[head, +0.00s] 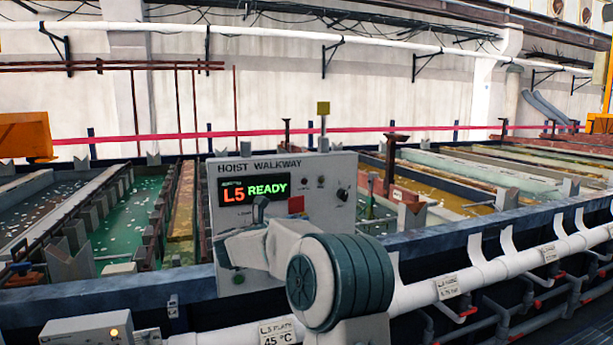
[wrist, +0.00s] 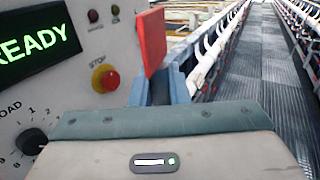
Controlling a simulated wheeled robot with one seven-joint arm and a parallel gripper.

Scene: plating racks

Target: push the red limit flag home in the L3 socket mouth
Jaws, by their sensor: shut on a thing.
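The red limit flag (wrist: 152,42) stands upright as a thin red plate in the wrist view, just ahead of my gripper (wrist: 158,90), which is shut on its lower part. The panel's display (head: 254,190) reads "L5 READY". I cannot make out the L3 socket mouth in either view, nor whether the flag touches anything beyond the jaws.
In the wrist view a red stop button (wrist: 107,79) and a black knob (wrist: 31,141) are on the panel close at left. A dark ribbed walkway (wrist: 262,75) runs clear at right beside white pipes. Tanks with a blue rim (head: 435,226) lie behind the panel.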

